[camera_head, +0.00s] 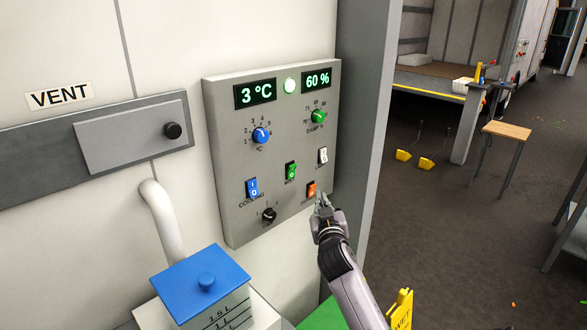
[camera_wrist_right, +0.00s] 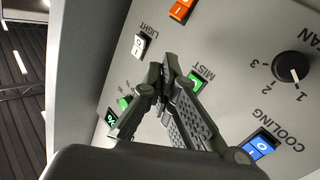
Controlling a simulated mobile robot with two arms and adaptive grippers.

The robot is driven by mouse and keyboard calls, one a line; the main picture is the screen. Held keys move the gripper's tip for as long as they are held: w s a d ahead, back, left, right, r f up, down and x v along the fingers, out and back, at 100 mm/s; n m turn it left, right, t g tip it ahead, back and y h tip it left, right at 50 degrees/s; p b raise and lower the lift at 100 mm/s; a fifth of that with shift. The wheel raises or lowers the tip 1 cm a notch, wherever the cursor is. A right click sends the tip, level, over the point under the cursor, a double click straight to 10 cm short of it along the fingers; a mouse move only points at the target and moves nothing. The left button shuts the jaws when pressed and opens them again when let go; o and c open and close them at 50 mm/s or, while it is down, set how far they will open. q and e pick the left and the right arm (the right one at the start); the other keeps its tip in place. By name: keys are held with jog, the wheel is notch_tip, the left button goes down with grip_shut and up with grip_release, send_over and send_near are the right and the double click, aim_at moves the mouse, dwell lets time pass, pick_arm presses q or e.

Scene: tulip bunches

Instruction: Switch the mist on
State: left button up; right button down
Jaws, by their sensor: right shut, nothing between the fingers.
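The green mist switch (camera_head: 291,171) sits in the lower middle of the grey control panel (camera_head: 225,160). It also shows in the right wrist view (camera_wrist_right: 196,76), close beside the fingers and partly hidden by them; I cannot tell which way it is rocked. My right gripper (camera_head: 322,199) is shut and empty. In the head view it is in front of the panel's lower right part, right of the orange switch (camera_head: 311,190) and lower right of the mist switch. I cannot tell whether the fingertips touch the panel. My left gripper is not in view.
Close by are the white light switch (camera_head: 323,156), blue cooling switch (camera_head: 252,188), black fan knob (camera_head: 268,215), blue temperature knob (camera_head: 260,135) and green damp knob (camera_head: 318,117). Displays read 3 °C and 60 %. A blue-lidded container (camera_head: 205,280) stands below, left of my right arm.

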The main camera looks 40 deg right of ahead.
jog(key=w+r, duration=0.3)
jog(key=w, duration=0.4)
jog(key=shift+w+a, duration=0.35)
jog(key=shift+w, duration=0.05)
jog(key=shift+r, duration=0.1)
dwell(1.1)
jog(key=shift+w+r, duration=0.15)
jog(key=shift+w, duration=0.25)
jog(key=shift+w+r+b, duration=0.15)
jog(key=shift+w+b, duration=0.15)
jog(key=shift+w, duration=0.05)
dwell(0.7)
jog(key=shift+s, duration=0.15)
jog(key=shift+s+f, duration=0.3)
jog(key=shift+s, duration=0.35)
jog(key=shift+s+d+f+p, duration=0.15)
jog(key=shift+s+f, duration=0.2)
jog(key=shift+s, duration=0.4)
jog(key=shift+s+f+p, duration=0.15)
jog(key=shift+s+f, duration=0.15)
jog(key=shift+s, duration=0.5)
jog(key=shift+s+d+f+p, duration=0.15)
jog(key=shift+s+f, duration=0.2)
jog(key=shift+s, duration=0.4)
jog(key=shift+a, duration=0.1)
